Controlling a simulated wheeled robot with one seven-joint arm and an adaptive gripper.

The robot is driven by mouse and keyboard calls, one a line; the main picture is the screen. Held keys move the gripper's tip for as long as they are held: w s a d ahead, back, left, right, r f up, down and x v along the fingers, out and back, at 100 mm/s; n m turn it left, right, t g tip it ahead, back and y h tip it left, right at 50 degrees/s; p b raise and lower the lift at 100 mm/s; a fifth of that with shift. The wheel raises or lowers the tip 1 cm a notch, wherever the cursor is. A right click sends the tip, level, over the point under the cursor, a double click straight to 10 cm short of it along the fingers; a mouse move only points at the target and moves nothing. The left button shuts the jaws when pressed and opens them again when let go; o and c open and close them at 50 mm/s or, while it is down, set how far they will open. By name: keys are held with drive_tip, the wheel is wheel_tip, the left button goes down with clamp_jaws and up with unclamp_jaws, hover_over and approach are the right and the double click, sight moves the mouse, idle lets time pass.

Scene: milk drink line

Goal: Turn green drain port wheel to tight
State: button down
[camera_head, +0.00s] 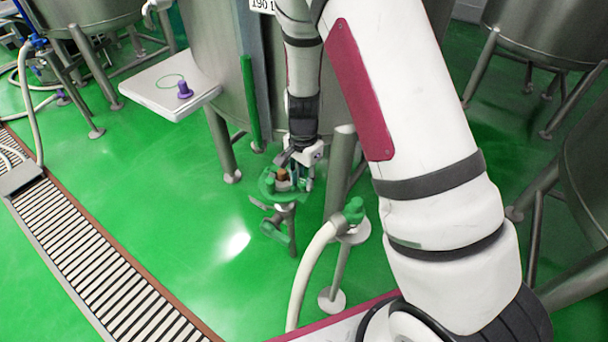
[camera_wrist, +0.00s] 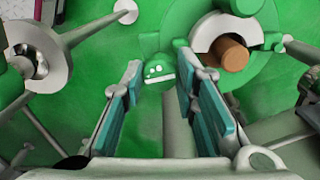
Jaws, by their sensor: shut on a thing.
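The green drain port wheel (camera_head: 267,185) sits on a metal pipe at the foot of the large tank, with a brown core (camera_head: 283,174) at its middle. In the wrist view the green wheel (camera_wrist: 262,72) shows as a ring at upper right around a white part and the brown core (camera_wrist: 229,53). A rounded green knob (camera_wrist: 159,68) with pale dots shows between the fingertips. My gripper (camera_head: 297,165) is at the wheel, its teal-padded fingers on either side of the knob in the wrist view (camera_wrist: 158,75). It is shut on the wheel; the exact contact is hard to see.
A white hose (camera_head: 308,275) with a green fitting (camera_head: 353,210) stands right of the wheel. Tank legs (camera_head: 222,145) are close by. A white shelf (camera_head: 150,85) holds a purple piece (camera_head: 184,90). A drain grate (camera_head: 85,250) runs along the left; the floor between is clear.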

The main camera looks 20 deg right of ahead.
sight(303, 180)
drive_tip(key=shift+m, duration=0.6)
drive_tip(key=c, duration=1.3)
unclamp_jaws()
drive_tip(key=shift+r, duration=0.15)
wheel_tip(303, 180, up, 12)
drive_tip(key=shift+f, duration=0.15)
